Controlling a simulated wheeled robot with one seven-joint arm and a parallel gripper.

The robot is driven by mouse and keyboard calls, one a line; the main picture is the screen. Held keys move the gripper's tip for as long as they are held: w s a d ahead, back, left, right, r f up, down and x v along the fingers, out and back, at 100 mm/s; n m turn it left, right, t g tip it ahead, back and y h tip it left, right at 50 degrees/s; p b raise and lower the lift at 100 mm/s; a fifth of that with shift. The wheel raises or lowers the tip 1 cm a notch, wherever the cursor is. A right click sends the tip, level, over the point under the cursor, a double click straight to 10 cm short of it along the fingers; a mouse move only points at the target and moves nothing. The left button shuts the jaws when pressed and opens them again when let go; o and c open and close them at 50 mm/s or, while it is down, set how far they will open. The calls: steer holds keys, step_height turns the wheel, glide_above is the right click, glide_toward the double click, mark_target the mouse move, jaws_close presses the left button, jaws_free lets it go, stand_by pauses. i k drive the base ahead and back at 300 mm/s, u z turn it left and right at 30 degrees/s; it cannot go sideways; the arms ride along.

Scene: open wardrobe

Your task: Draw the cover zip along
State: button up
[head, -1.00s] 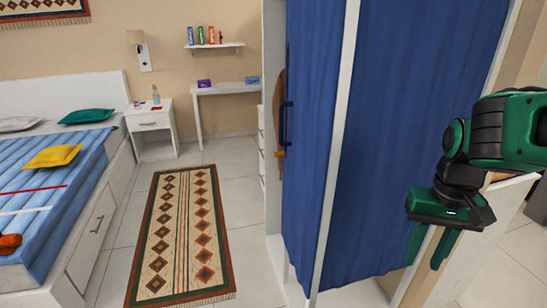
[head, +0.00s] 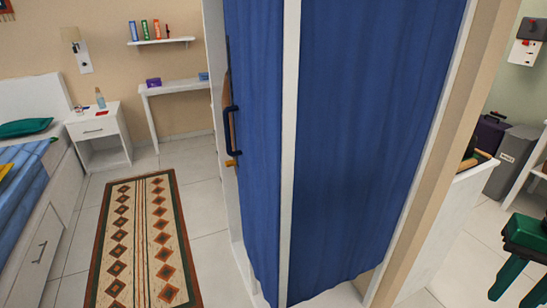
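The blue fabric cover (head: 372,150) hangs over the wardrobe's side and its narrow front face, divided by a white post. A dark blue, bar-shaped handle (head: 231,132) is at the left edge of the front face. A small orange-yellow piece (head: 232,163) shows just below it. I cannot tell which of these belongs to the zip, and no zip teeth are clear. My gripper (head: 518,292), green, is at the lower right, partly cut off by the picture edge. Its fingers are apart with nothing seen between them. It is well away from the cover and the handle.
A patterned rug (head: 145,240) lies on the tiled floor left of the wardrobe. Beyond are a bed (head: 50,235), a nightstand (head: 97,133) and a narrow white table (head: 170,88). A low white wall (head: 445,225) and a grey bin (head: 510,160) stand at the right.

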mark_target(230, 163)
steer(key=z, duration=0.95)
steer(key=k, duration=0.9)
steer(key=u, duration=1.8)
steer(key=i, duration=1.3)
